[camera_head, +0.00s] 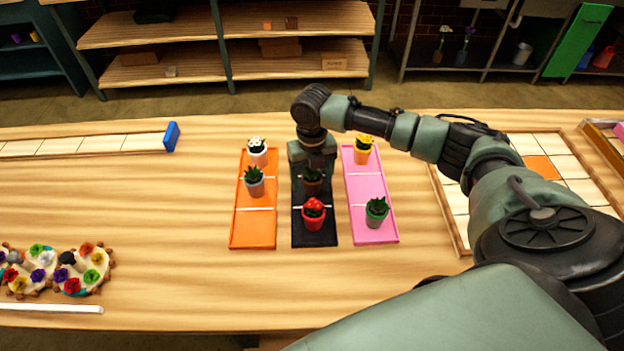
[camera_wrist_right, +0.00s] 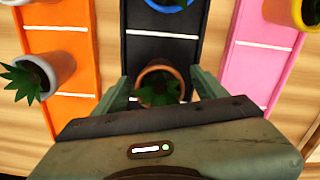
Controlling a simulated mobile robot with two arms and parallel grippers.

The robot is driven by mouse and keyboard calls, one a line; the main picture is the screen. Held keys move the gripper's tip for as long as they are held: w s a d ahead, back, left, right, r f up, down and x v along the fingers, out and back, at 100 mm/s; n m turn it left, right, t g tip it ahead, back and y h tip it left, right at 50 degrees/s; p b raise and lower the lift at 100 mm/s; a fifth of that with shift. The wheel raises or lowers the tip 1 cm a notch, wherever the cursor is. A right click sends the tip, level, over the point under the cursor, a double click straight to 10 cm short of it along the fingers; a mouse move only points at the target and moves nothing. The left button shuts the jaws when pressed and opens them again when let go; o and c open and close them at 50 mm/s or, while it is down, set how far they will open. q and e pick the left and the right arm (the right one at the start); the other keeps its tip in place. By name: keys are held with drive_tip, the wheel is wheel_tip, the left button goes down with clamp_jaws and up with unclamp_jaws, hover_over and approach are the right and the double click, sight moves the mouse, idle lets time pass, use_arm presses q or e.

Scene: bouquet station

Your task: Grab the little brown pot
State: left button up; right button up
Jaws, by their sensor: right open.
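The little brown pot (camera_head: 313,188) with a green plant stands in the middle section of the black tray (camera_head: 314,239). It also shows in the right wrist view (camera_wrist_right: 158,72), between my two fingers. My right gripper (camera_head: 313,168) points down over it from behind, open, with one finger on each side of the pot (camera_wrist_right: 160,88). Gaps show between fingers and pot in the wrist view. The gripper body hides part of the pot. My left gripper is not in view.
A red pot (camera_head: 313,217) stands in front on the black tray; a blue-rimmed pot (camera_wrist_right: 168,4) stands behind. The orange tray (camera_head: 252,238) and pink tray (camera_head: 365,225) flank it, each with two potted plants. Open table (camera_head: 170,230) lies to the left.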

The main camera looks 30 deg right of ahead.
drive_tip(key=shift+f, duration=0.2)
drive_tip(key=c, duration=1.5)
clamp_jaws()
drive_tip(key=shift+r, duration=0.15)
